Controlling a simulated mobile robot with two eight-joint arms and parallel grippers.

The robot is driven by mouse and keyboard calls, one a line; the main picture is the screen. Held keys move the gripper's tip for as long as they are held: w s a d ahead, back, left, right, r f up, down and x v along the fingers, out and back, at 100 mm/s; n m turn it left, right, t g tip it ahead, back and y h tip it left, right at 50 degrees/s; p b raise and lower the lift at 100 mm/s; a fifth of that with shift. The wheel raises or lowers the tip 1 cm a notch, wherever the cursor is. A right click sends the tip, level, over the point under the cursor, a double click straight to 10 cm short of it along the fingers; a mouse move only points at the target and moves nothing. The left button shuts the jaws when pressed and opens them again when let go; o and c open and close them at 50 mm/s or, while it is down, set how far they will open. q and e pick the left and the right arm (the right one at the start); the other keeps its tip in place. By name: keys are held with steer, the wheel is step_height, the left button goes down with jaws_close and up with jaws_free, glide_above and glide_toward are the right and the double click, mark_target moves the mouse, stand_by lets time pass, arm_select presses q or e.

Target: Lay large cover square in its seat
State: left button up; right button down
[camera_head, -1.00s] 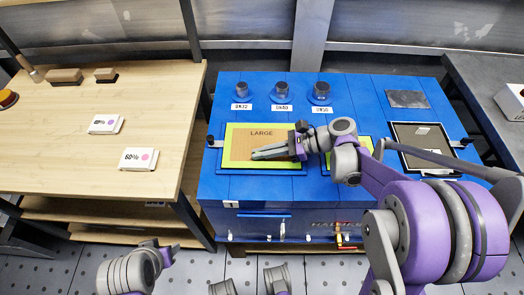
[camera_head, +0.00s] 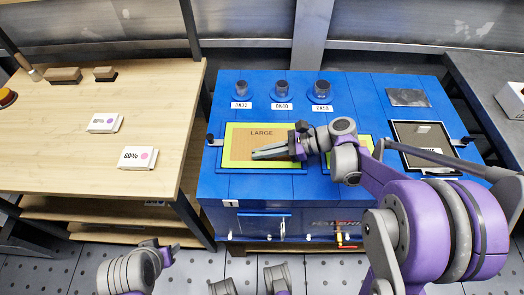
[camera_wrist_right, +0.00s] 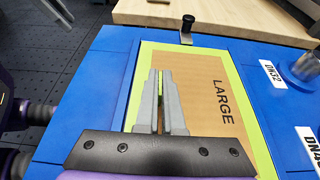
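A brown rectangular panel marked LARGE (camera_head: 262,133) lies flat within a yellow-green border (camera_head: 227,148) on the blue bench. It fills much of the right wrist view (camera_wrist_right: 207,72). I take it as the large cover. My right gripper (camera_head: 254,154) is low over its lower part. In the right wrist view its fingers (camera_wrist_right: 160,95) are close together with a narrow gap. A bit of green shows between them; I cannot tell whether they grip it. My left gripper (camera_head: 172,249) is low at the bottom left, away from the bench, its fingers unclear.
A second yellow-green seat (camera_head: 366,146) is partly behind my right arm. A dark framed window (camera_head: 420,133) is at right. A wooden table (camera_head: 60,140) stands at left.

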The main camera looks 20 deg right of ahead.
steer(key=shift+f, duration=0.1)
steer(key=c, duration=1)
jaws_free()
steer(key=shift+o, duration=0.2)
steer(key=p+v, duration=0.1)
steer(key=v, duration=1)
steer(key=shift+a, duration=0.1)
